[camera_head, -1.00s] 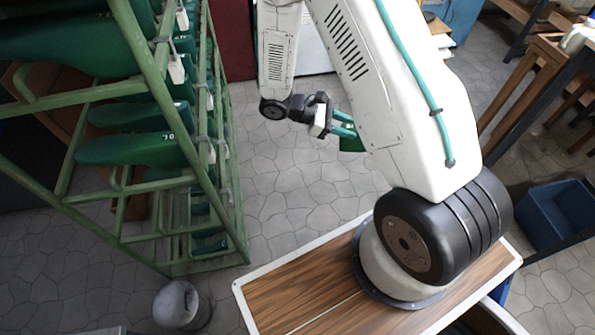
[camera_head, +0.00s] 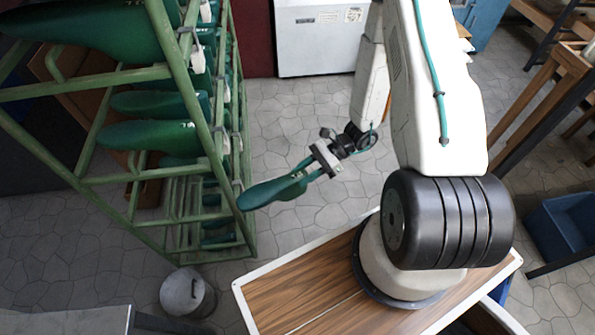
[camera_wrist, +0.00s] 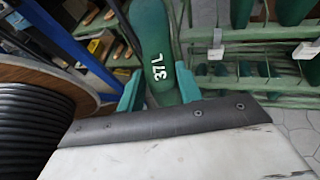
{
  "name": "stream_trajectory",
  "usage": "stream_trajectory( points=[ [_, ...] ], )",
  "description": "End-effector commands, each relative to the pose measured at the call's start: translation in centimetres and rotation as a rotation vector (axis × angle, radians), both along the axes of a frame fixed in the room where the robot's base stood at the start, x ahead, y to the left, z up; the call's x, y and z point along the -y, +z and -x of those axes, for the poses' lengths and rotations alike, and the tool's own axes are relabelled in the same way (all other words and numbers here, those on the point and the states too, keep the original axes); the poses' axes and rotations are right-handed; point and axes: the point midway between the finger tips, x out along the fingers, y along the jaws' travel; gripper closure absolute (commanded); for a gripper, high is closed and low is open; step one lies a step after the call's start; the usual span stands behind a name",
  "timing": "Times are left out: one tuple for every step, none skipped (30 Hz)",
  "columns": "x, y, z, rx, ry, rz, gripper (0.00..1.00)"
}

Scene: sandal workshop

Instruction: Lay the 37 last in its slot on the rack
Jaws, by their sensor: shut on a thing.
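The green last marked "37L" (camera_wrist: 158,50) is between the fingers of my gripper (camera_wrist: 160,88) in the wrist view. In the head view my gripper (camera_head: 322,162) is shut on this last (camera_head: 272,190) at its near end. The last points left toward the rack, its tip close in the picture to the rack's right side. The green rack (camera_head: 172,75) stands at the left and carries several green lasts with white tags. Which slot belongs to the 37 last cannot be told.
A grey metal bin (camera_head: 187,295) stands on the floor below the rack. A cable spool (camera_wrist: 35,105) shows at the left in the wrist view. A blue crate (camera_head: 562,228) is at the right. Stone floor is clear between the rack and my arm.

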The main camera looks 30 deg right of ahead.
Motion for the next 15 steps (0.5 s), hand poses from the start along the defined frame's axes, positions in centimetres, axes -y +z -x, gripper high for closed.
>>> stream_trajectory(
  points=[
    [0.6,-0.5,-0.6,-0.002,-0.065,-0.002,1.00],
    [0.9,-0.7,-0.9,-0.002,-0.097,-0.003,1.00],
    [1.1,-1.0,-1.3,-0.002,-0.132,-0.002,1.00],
    [1.4,-1.1,-1.6,-0.001,-0.154,-0.003,1.00],
    [1.5,-1.3,-1.7,-0.001,-0.171,-0.002,1.00],
    [1.7,-1.4,-1.9,0.000,-0.189,-0.002,1.00],
    [1.7,-1.5,-2.0,0.001,-0.197,-0.002,1.00],
    [1.8,-1.5,-2.1,0.001,-0.203,-0.002,1.00],
    [1.7,-1.6,-2.2,0.001,-0.209,-0.002,1.00],
    [1.7,-1.6,-2.3,0.001,-0.210,-0.002,1.00],
    [1.6,-1.6,-2.3,0.001,-0.211,-0.002,1.00],
    [1.4,-1.6,-2.4,0.001,-0.209,-0.002,1.00],
    [1.2,-1.6,-2.4,0.001,-0.208,-0.002,1.00],
    [1.0,-1.6,-2.5,0.001,-0.206,-0.003,1.00],
    [0.8,-1.5,-2.6,0.001,-0.206,-0.003,1.00]
  ],
)
